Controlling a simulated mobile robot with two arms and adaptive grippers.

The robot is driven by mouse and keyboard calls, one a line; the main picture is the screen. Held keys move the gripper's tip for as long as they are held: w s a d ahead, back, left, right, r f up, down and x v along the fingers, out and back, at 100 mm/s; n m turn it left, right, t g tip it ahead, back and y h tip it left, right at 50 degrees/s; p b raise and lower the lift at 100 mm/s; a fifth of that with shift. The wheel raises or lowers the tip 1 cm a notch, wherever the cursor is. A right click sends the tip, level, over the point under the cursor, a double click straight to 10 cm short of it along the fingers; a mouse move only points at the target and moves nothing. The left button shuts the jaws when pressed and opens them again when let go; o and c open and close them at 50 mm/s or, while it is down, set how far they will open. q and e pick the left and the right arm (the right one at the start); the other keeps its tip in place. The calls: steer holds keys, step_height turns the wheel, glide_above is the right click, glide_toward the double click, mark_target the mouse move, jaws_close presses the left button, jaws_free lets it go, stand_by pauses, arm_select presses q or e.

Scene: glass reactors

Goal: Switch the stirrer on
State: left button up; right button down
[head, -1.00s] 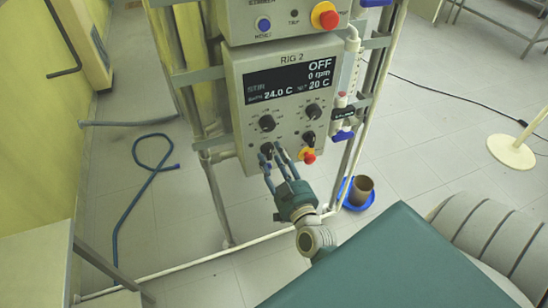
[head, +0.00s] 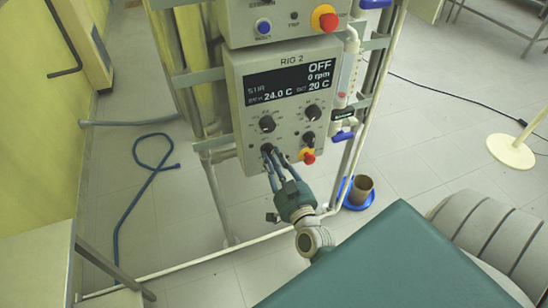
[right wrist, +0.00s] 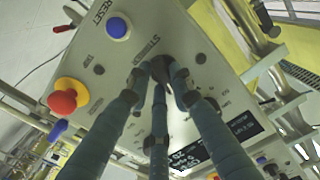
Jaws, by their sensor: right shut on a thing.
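The RIG 2 control box (head: 240,110) faces me in the head view. Its display (head: 290,80) reads OFF and 0 rpm beside STIR. My right gripper (head: 270,152) reaches up from below and its fingers are shut on the lower-left knob. In the right wrist view my right gripper (right wrist: 160,80) has its fingers around the dark stirrer knob (right wrist: 160,66), next to the STIRRER label (right wrist: 146,45). The fingers hide most of the knob, so its setting cannot be read. My left gripper is not in view.
A red stop button (right wrist: 62,101) and a blue RESET button (right wrist: 118,27) sit close to the knob. Two other knobs (head: 267,123) (head: 309,114) are above. A similar box (head: 240,25) is mounted higher. Pipes (head: 350,170) frame the rig.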

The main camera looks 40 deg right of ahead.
steer(key=m, duration=0.4)
steer(key=shift+a+f+m, duration=0.1)
steer(key=shift+m, duration=2.1)
steer(key=shift+a, duration=0.1)
steer(key=c, duration=1.5)
jaws_free()
steer(key=v, duration=1.2)
